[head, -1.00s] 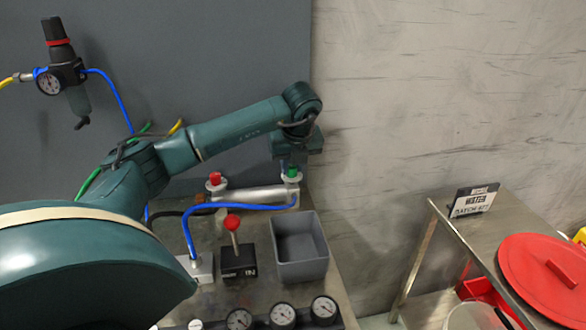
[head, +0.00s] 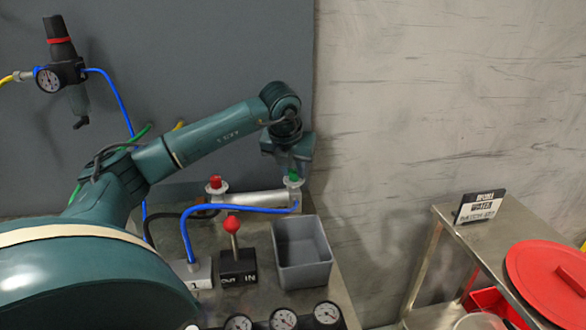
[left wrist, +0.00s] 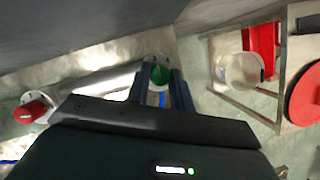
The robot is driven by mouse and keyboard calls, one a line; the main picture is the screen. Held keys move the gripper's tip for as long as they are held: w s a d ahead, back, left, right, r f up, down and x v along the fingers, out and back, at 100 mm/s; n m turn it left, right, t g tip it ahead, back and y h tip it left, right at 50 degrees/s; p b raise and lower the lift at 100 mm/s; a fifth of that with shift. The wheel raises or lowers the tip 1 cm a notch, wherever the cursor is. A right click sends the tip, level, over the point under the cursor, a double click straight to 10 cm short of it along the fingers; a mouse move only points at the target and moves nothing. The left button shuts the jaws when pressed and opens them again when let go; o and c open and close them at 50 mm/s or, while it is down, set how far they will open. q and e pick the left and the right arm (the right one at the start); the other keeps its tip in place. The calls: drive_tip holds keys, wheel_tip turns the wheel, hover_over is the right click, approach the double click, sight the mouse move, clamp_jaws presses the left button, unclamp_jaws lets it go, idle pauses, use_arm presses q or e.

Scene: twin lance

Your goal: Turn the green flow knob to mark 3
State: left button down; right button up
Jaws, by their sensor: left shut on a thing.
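The green flow knob (head: 294,175) stands at the right end of a silver pipe (head: 250,199) at the back of the bench. My left gripper (head: 292,168) reaches down over it from above and is shut on it. In the left wrist view the green knob (left wrist: 160,73) sits between the two fingers of the left gripper (left wrist: 163,80). The mark that the knob points to is too small to read. A red knob (head: 215,184) stands at the pipe's left end and also shows in the left wrist view (left wrist: 27,112). My right gripper is not in view.
A red-balled lever (head: 232,225) on a black block, a grey bin (head: 302,272) and several gauges (head: 284,319) stand in front of the pipe. A blue hose (head: 235,207) crosses before it. A metal cart (head: 470,240) with a red lid (head: 548,280) stands right.

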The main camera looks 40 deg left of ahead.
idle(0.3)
use_arm(q)
drive_tip(key=c, duration=1.2)
unclamp_jaws()
drive_tip(key=shift+c, duration=0.2)
drive_tip(key=v, duration=1.3)
drive_tip(key=shift+r, duration=0.1)
